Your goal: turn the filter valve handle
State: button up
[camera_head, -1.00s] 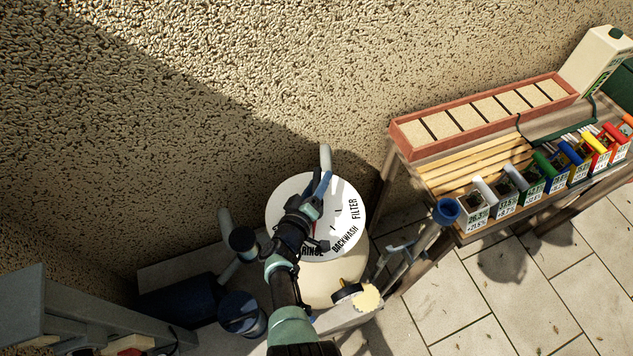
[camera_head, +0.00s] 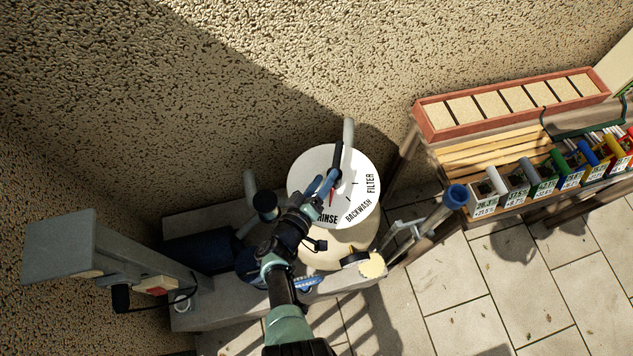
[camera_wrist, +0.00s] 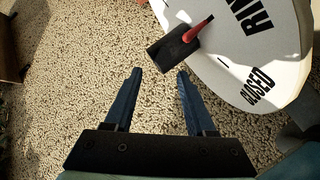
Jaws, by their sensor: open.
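The filter valve has a round white dial (camera_head: 354,190) lettered FILTER, BACKWASH and RINSE; the wrist view also shows CLOSED on the dial (camera_wrist: 280,62). Its black handle (camera_head: 339,155) points up across the dial's upper edge, and a red pointer (camera_head: 331,198) shows near RINSE. In the wrist view the handle's black end (camera_wrist: 170,52) overhangs the dial edge, beyond my fingertips. My gripper (camera_head: 331,178) is over the dial's left part, beside the handle. In the wrist view my gripper (camera_wrist: 158,73) is open with nothing between its blue fingers. Contact with the handle cannot be told.
A pale pipe (camera_head: 348,130) rises behind the dial, and a blue pump (camera_head: 200,252) lies at the left. A blue-capped grey tube (camera_head: 454,197) stands at the right. The rough wall is close behind; paving is free at lower right.

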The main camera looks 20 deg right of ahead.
jog(key=shift+p+v, duration=0.75)
jog(key=shift+v, duration=1.2)
